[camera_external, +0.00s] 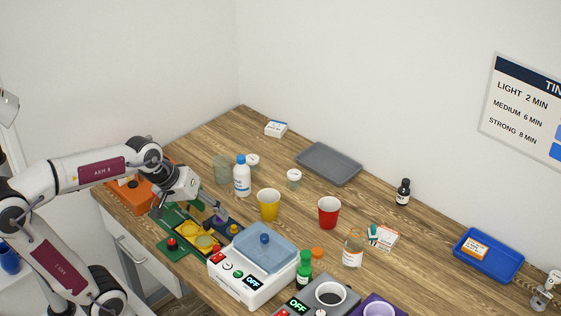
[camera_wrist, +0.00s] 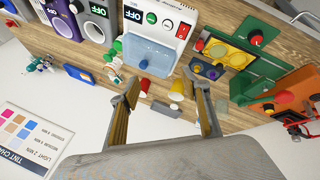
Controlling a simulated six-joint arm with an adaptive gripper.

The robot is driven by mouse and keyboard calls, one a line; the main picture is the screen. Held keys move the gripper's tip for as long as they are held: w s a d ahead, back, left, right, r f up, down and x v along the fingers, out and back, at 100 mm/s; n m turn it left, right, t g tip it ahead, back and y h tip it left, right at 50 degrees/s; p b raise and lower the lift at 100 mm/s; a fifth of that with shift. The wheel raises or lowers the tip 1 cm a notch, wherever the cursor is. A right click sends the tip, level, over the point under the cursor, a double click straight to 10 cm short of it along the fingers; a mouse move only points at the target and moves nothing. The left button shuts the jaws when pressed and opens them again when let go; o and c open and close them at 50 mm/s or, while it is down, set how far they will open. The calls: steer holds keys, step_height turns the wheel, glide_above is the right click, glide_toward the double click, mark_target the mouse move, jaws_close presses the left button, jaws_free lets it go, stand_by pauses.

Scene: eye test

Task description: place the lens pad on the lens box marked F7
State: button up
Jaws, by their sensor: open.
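My gripper (camera_external: 212,210) is open above the near-left table, close to a green stand (camera_external: 175,247) with yellow round parts. In the wrist view its two fingers (camera_wrist: 164,90) stand apart with nothing held between them. A white box with a blue edge (camera_external: 276,128) lies at the back left. A white and orange box (camera_external: 386,238) sits right of the middle, with a small teal thing beside it. A small orange and white box (camera_external: 474,250) lies in a blue tray (camera_external: 503,268). I cannot read F7 on any box. I cannot make out the lens pad for certain.
A white bottle (camera_external: 242,178), yellow cup (camera_external: 268,204) and red cup (camera_external: 329,212) stand mid-table. A white machine with a blue lid (camera_external: 262,250) is in front. A grey tray (camera_external: 328,164) lies behind, a dark bottle (camera_external: 403,192) at right.

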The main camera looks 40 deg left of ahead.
steer(key=s+a+f+m+y, duration=0.1)
steer(key=s+a+f+m, duration=0.1)
steer(key=s, duration=0.3)
steer(key=s+a+f+m+y, duration=0.1)
steer(key=s+a+m, duration=0.2)
steer(key=s, duration=0.3)
steer(key=shift+a+f+m, duration=0.2)
steer(key=shift+f+m, duration=0.2)
steer(key=shift+o, duration=0.4)
stand_by(1.1)
